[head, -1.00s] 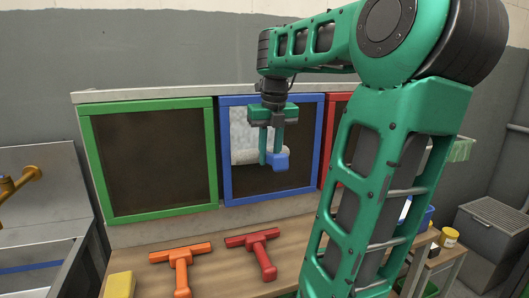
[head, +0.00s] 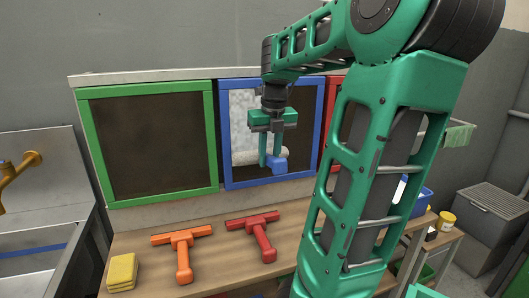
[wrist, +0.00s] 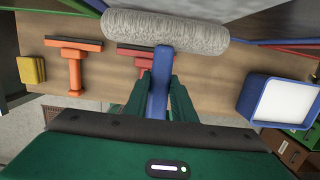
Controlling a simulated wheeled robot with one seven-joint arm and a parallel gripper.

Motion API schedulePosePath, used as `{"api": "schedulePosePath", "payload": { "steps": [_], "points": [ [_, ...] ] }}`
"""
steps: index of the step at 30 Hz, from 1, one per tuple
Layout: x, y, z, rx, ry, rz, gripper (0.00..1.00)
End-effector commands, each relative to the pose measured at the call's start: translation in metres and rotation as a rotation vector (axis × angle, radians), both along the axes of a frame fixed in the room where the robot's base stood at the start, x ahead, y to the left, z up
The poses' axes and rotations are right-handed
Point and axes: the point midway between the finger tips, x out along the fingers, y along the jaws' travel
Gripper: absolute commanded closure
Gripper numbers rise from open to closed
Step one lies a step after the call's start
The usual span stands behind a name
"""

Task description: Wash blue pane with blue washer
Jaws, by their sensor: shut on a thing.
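The blue pane (head: 320,130) is a dark pane in a blue frame on the back wall. A pale, whitish patch (head: 243,110) covers its upper left part; the rest visible is dark brown. My gripper (head: 273,160) is shut on the blue handle (wrist: 159,85) of the blue washer (head: 280,164). The washer's fluffy grey-white roller (wrist: 165,32) lies level across the lower part of the pane, at the bottom of the pale patch. It appears to be against the glass, though exact contact cannot be told. My gripper hides part of the pane.
A green-framed pane (head: 213,140) is left, a red-framed one (head: 331,105) right, partly behind my arm. The bench holds an orange squeegee (head: 183,255), a red squeegee (head: 262,240), yellow sponges (head: 122,270) and a blue tub (wrist: 246,112). A sink stands left.

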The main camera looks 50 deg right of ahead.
Motion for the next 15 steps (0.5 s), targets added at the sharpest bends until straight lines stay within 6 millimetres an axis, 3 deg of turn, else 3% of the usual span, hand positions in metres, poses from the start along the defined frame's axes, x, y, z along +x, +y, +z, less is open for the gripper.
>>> {"api": "schedulePosePath", "payload": {
  "steps": [15],
  "points": [
    [0.001,0.0,-0.026,-0.005,-0.004,0.002,1.0]
  ]
}}
